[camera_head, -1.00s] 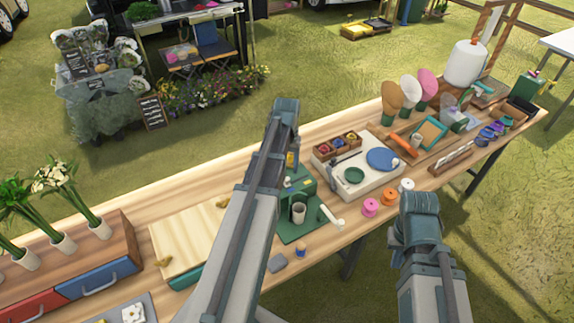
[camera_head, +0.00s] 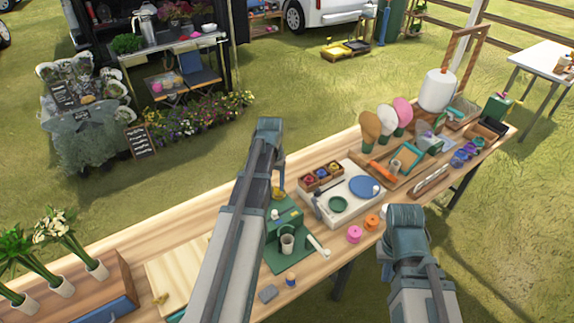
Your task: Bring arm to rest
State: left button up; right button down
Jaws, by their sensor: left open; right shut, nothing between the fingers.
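My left arm (camera_head: 252,170) comes up from the bottom, just left of centre. Its teal upper end stands in front of the wooden workbench (camera_head: 150,238) and partly covers the green press (camera_head: 282,235). My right arm (camera_head: 408,235) comes up from the lower right, with its teal joint in front of the bench's front edge. The jaws of both grippers are hidden behind my arm links. I see nothing held by either arm.
On the bench are a white tray (camera_head: 352,213), pink (camera_head: 354,235) and orange (camera_head: 372,222) spools, a white cylinder (camera_head: 438,90), a cream board (camera_head: 178,270) and potted flowers (camera_head: 60,287). Grass (camera_head: 500,240) lies open to the right.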

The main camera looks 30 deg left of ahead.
pick_arm(q)
jog(key=shift+d, duration=0.1)
jog(key=s+d+f+m+b, duration=0.2)
jog(key=s+d, duration=0.3)
jog(key=d, duration=0.4)
jog(key=s+d+f+m+b, duration=0.2)
jog(key=s+d, duration=0.3)
jog(key=d, duration=0.5)
jog(key=s+d+f+m+y+b, duration=0.1)
jog(key=s+d, duration=0.4)
jog(key=d, duration=0.5)
notch_tip(320, 180, down, 2)
jog(key=shift+s+f+m+b, duration=0.15)
jog(key=shift+s+m+b, duration=0.2)
jog(key=shift+m+b, duration=0.7)
jog(key=shift+n, duration=0.25)
